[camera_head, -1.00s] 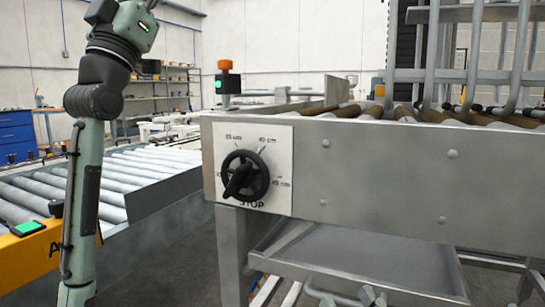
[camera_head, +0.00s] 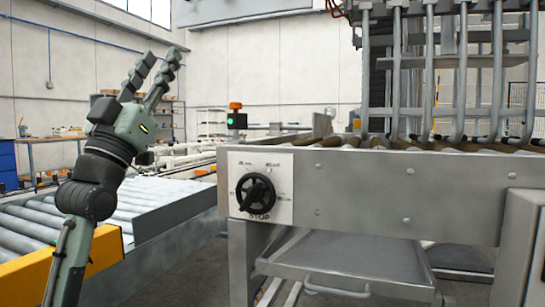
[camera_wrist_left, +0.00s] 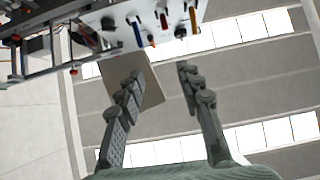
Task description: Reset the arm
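My left arm rises on the left of the head view, with its gripper (camera_head: 163,57) pointing up. The two dark fingers are spread apart with nothing between them. The left wrist view also shows the gripper (camera_wrist_left: 160,72) open and empty, against the wall, windows and ceiling. A black rotary knob (camera_head: 255,193) sits on a white plate marked STOP, on the grey machine's front panel. The gripper is left of and above the knob, well clear of it. My right gripper is not seen.
The grey machine frame (camera_head: 360,192) with rollers and upright metal bars fills the right. A roller conveyor (camera_head: 30,228) with a yellow side panel lies at left. A lamp with orange top and green light (camera_head: 236,118) stands behind the knob. The air around the gripper looks free.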

